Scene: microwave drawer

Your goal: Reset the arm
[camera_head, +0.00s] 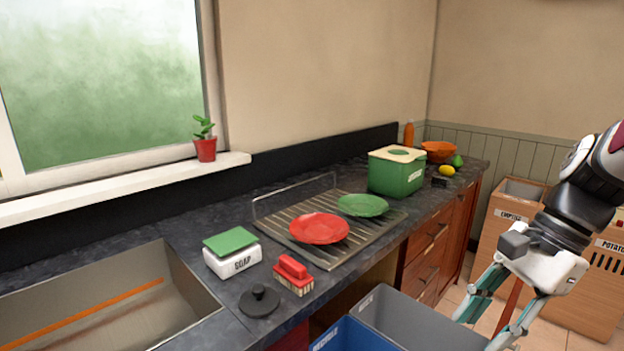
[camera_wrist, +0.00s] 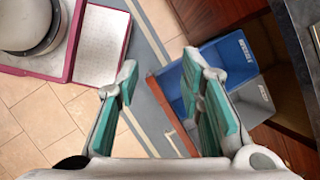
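My gripper (camera_head: 482,326) hangs at the right of the head view, pointing down. Its two teal fingers are spread apart, and they also show in the wrist view (camera_wrist: 158,82). A reddish-brown strip (camera_wrist: 172,112) shows between the fingers in both views. I cannot tell what it belongs to, and no grip on it is seen. The gripper is over the floor, to the right of the counter and the bins. Most of the arm is out of the head view.
The blue bin (camera_wrist: 222,62) and grey bin (camera_head: 410,318) stand beside the counter. Labelled wooden crates (camera_head: 520,190) stand at the wall. Some tiled floor is clear.

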